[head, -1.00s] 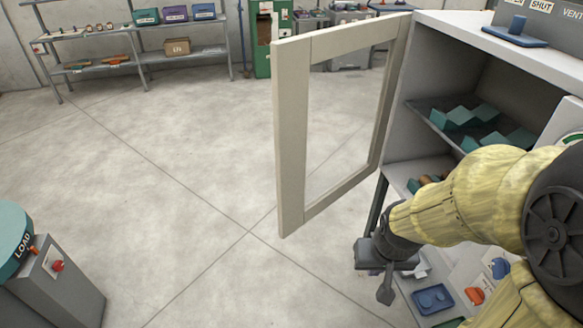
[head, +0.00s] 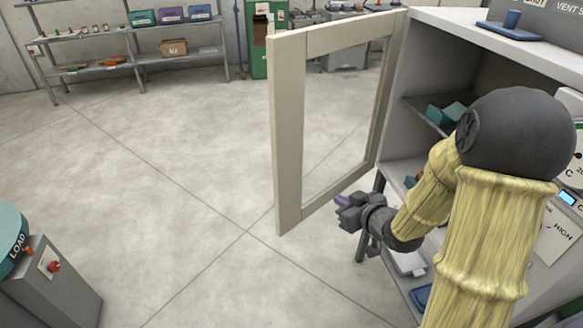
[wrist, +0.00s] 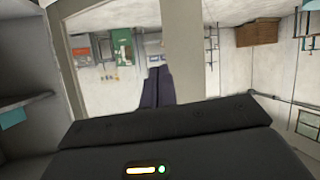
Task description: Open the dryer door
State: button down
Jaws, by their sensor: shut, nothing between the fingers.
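The dryer door (head: 288,140) is a beige frame around a clear panel. In the head view it stands swung wide open, out to the left of the dryer cabinet (head: 396,95), whose shelves are exposed. My gripper (head: 342,205) is just right of the door's lower part, near its bottom rail; I cannot tell whether it touches. Its fingers are shut and empty. In the wrist view the shut dark fingers (wrist: 157,88) point toward the door frame (wrist: 182,50), which looks tilted there.
Teal parts (head: 445,112) lie on a cabinet shelf. A grey LOAD pedestal (head: 50,285) stands at lower left. Wall shelving (head: 130,45) and a green machine (head: 258,40) are at the back. The middle floor is clear.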

aim_at(284, 161)
jog(key=shift+s+a+r+n+t+y, duration=0.1)
jog(key=shift+a+r+n+t+y, duration=0.2)
jog(key=shift+a+r+y, duration=0.55)
jog(key=shift+s+a+r+n+t+y, duration=0.15)
jog(key=shift+a+r+n+y, duration=0.25)
jog(key=shift+y, duration=0.95)
jog(key=shift+s+a+r+n+t+y, duration=0.1)
jog(key=shift+a+r+n+t+y, duration=0.25)
jog(key=shift+y, duration=0.75)
jog(key=shift+w+a+r, duration=0.1)
jog(key=shift+r, duration=0.05)
jog(key=p+x, duration=0.3)
jog(key=x, duration=1.1)
